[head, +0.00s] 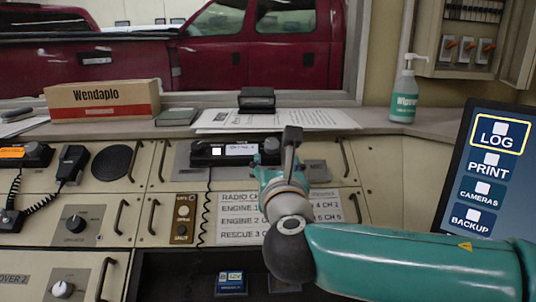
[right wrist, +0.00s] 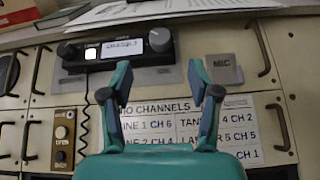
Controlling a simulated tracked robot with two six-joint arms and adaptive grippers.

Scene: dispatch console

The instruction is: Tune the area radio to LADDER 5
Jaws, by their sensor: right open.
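The area radio (head: 235,151) is a black unit on the console with a lit white button and a pale display; my right gripper hides its right part in the head view. In the right wrist view the radio (right wrist: 108,54) shows its display (right wrist: 124,46), too blurred to read surely, and a round grey knob (right wrist: 160,39). My right gripper (right wrist: 157,75) is open and empty, its fingers pointing toward the radio and apart, just below the knob in the picture. My left gripper is out of view.
A radio channels card (right wrist: 232,126) below the radio lists LADDER 5 with CH 5, partly hidden by a finger. A MIC plate (right wrist: 226,68) is right of the radio. Papers (head: 330,119), a Wendaplo box (head: 102,100), a pump bottle (head: 404,95) and a touchscreen (head: 487,170) stand around.

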